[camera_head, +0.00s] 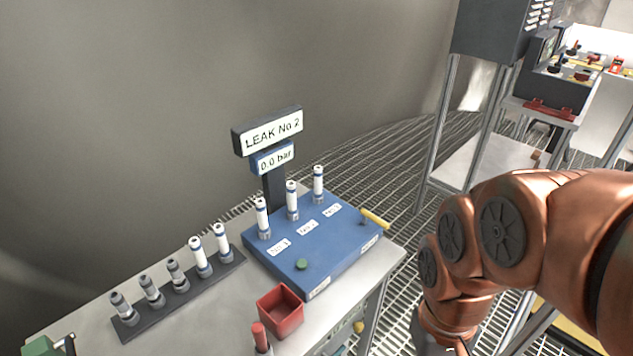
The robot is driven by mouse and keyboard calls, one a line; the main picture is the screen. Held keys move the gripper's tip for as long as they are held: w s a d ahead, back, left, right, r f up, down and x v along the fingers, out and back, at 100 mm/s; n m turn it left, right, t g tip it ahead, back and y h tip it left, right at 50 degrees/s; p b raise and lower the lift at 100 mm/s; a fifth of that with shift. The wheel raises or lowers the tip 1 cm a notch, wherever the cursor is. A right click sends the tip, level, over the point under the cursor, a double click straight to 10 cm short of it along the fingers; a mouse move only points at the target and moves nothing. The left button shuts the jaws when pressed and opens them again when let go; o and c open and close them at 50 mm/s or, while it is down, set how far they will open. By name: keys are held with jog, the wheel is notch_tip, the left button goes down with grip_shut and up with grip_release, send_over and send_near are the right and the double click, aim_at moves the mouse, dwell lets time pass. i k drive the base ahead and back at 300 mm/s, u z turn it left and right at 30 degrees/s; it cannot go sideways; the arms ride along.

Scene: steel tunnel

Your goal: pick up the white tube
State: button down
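Several white tubes with blue bands stand upright. Three are on the blue leak-test box: a left one (262,217), a middle one (292,199) and a right one (318,184). Two more stand in a dark rack (128,327) on the table, one white tube (200,256) beside another (222,242). The pictures do not show which one the task means. My copper-coloured arm comes in from the right and bends down to the bottom edge, right of the table. My gripper is not visible.
The blue box (343,262) carries a "LEAK No 2" sign (272,131) and a 0.0 bar display (272,157). Several grey fittings fill the rack's left part. A red open bin (281,323) and a red-topped item (259,334) are at the table's front. Grated floor lies behind.

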aim_at(291, 208)
jog(key=z, duration=1.45)
jog(key=i, duration=0.9)
jog(key=u, duration=2.05)
jog(key=i, duration=0.25)
jog(key=u, duration=1.95)
